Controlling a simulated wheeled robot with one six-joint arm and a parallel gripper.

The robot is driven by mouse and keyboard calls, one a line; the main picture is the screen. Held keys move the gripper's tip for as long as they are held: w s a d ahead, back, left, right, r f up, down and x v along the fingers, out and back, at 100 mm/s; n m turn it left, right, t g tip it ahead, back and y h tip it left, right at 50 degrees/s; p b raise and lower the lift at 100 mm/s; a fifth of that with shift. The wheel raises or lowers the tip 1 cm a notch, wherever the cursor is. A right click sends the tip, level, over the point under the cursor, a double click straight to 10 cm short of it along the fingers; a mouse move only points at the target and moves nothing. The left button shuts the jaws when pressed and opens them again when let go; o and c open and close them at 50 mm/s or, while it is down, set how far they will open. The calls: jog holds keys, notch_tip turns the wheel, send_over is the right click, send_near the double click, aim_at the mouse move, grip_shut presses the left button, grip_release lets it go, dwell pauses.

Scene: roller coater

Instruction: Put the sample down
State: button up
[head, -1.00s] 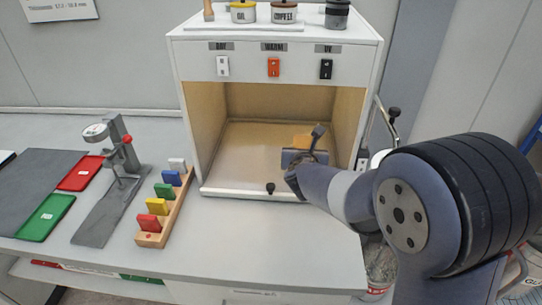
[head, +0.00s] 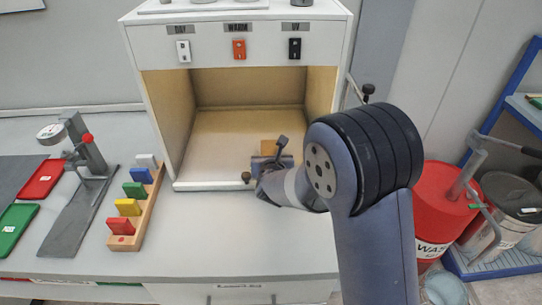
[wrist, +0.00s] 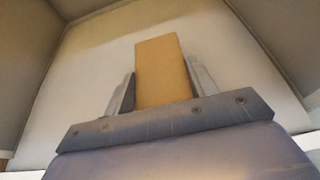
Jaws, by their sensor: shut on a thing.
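The sample is a flat tan-orange piece (wrist: 163,72) between the two fingers of my gripper (wrist: 163,88) in the wrist view. The fingers are shut on its two sides. In the head view the sample (head: 280,147) shows as a small orange patch at the front right of the open white cabinet (head: 180,110), just inside its mouth. My gripper (head: 272,160) reaches in there from the front. The cabinet floor (head: 225,150) around it is bare. I cannot tell whether the sample touches the floor.
Switches labelled WARM (head: 239,49) and UV (head: 295,48) sit above the opening. A wooden rack (head: 143,205) with coloured blocks, a gauge stand (head: 85,150), a red tray (head: 42,180) and a green tray (head: 16,228) are on the left. A red waste bin (head: 440,200) stands right.

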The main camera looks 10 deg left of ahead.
jog(key=shift+f+b, duration=0.6)
jog(key=shift+b, duration=0.55)
jog(key=o, duration=1)
jog(key=shift+r, duration=0.1)
jog(key=shift+r+p, duration=0.7)
jog(key=shift+p, duration=0.55)
jog(key=shift+s, duration=0.3)
jog(key=b+v, duration=0.1)
jog(key=v, duration=1)
jog(key=shift+s+d+b, duration=0.1)
jog(key=shift+s+b, duration=0.1)
jog(key=shift+b, duration=0.2)
